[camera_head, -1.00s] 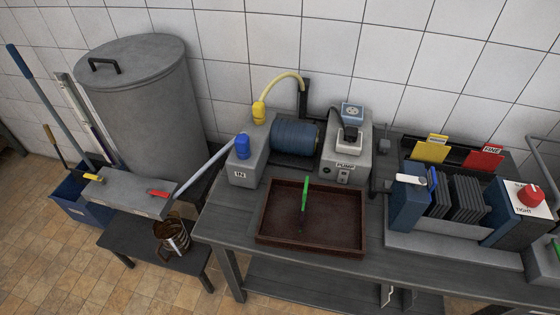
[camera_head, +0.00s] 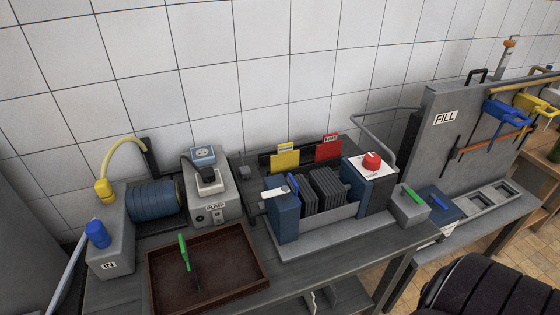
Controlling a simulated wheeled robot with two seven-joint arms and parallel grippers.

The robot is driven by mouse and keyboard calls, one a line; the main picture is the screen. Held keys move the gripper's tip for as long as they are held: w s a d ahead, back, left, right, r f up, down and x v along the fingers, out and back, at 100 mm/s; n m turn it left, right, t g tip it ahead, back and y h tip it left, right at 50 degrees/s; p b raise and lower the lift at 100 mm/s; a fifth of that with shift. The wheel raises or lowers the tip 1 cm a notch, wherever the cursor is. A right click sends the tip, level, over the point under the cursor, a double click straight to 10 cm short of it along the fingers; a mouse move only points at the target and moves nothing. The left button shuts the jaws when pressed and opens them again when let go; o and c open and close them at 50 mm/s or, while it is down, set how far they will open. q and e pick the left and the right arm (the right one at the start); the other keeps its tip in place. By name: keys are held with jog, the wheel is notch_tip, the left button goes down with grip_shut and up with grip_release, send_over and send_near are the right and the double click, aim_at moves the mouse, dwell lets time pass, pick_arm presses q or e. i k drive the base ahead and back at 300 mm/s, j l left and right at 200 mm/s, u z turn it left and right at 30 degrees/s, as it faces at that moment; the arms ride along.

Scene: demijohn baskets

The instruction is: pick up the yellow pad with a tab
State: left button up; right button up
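The yellow pad (camera_head: 285,161) stands upright in a dark rack at the back of the bench, against the tiled wall. A small labelled tab (camera_head: 281,144) sticks up from its top edge. A red pad (camera_head: 328,150) with its own tab stands just to its right in the same rack. The lower edges of both pads are hidden behind the filter press (camera_head: 317,196). Neither of my grippers shows in the head view.
A brown tray (camera_head: 259,261) with a green-handled tool lies at the bench front. The pump box (camera_head: 206,194) stands left of the pads. The red-knobbed press end (camera_head: 370,162) stands right. A dark rounded shape (camera_head: 490,290) fills the lower right corner.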

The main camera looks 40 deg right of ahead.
aim_at(286, 159)
jog(key=z, duration=1.35)
jog(key=k+l+u, duration=0.15)
jog(key=l+u, duration=0.15)
